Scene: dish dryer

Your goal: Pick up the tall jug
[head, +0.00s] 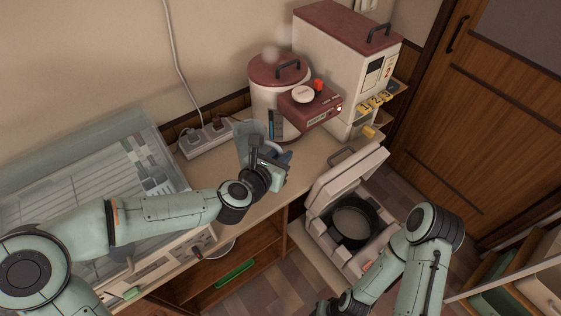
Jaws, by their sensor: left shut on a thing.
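The tall jug (243,138) looks like a clear, greyish upright vessel on the wooden counter, behind my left gripper and partly hidden by it. My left gripper (275,158) is at the jug's right side and is shut on it. The fingers and the exact grip are small and partly covered by my wrist. I cannot tell whether the jug's base touches the counter. My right gripper (333,306) is low at the bottom edge, away from the jug, and its fingers are not clear.
A dish dryer (95,150) with a clear cover stands at the left. A power strip (205,138) lies behind the jug. A white pot-shaped appliance (277,84) and a tall dispenser (345,65) stand at the back right. An open rice cooker (352,222) sits lower right.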

